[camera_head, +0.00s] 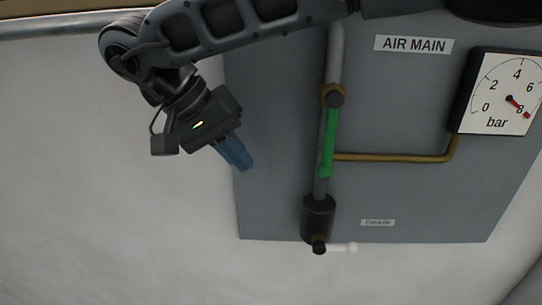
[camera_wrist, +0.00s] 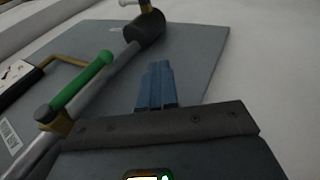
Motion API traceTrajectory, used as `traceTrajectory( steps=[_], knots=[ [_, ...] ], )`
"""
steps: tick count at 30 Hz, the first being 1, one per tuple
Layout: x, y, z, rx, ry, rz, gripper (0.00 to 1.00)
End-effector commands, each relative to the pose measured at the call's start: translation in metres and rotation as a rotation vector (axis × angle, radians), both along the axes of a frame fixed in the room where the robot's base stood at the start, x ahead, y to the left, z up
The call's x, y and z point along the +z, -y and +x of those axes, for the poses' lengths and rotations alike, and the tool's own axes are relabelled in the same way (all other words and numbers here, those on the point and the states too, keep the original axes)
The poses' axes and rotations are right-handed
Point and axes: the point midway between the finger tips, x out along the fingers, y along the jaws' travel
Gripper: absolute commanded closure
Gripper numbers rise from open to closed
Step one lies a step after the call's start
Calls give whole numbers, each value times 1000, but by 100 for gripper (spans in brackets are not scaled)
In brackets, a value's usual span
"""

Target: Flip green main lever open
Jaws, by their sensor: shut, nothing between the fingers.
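The green main lever (camera_head: 328,142) lies along the grey vertical pipe below its brass valve body (camera_head: 333,96), pointing down in the head view. In the wrist view the green lever (camera_wrist: 82,82) runs slantwise along the pipe, left of my fingers. My gripper (camera_head: 246,167) has blue fingers, shut and empty. In the head view it is to the left of the lever, in front of the panel's left edge, and apart from the lever. In the wrist view the closed fingertips of my gripper (camera_wrist: 156,66) point toward the panel's far edge.
The grey panel (camera_head: 420,205) carries an AIR MAIN label (camera_head: 413,44), a bar gauge (camera_head: 502,95) with its needle near 8, and a brass side pipe (camera_head: 395,158). A black cylinder (camera_head: 318,218) and a white-handled drain valve (camera_head: 342,247) sit below the lever. The pale wall at left is clear.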

Motion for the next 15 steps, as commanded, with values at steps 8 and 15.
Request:
traceTrajectory(
  steps=[8, 15],
  knots=[
    [0, -24, -4, 1, 1, 1, 100],
    [1, -25, -4, 0, 0, 1, 100]
  ],
)
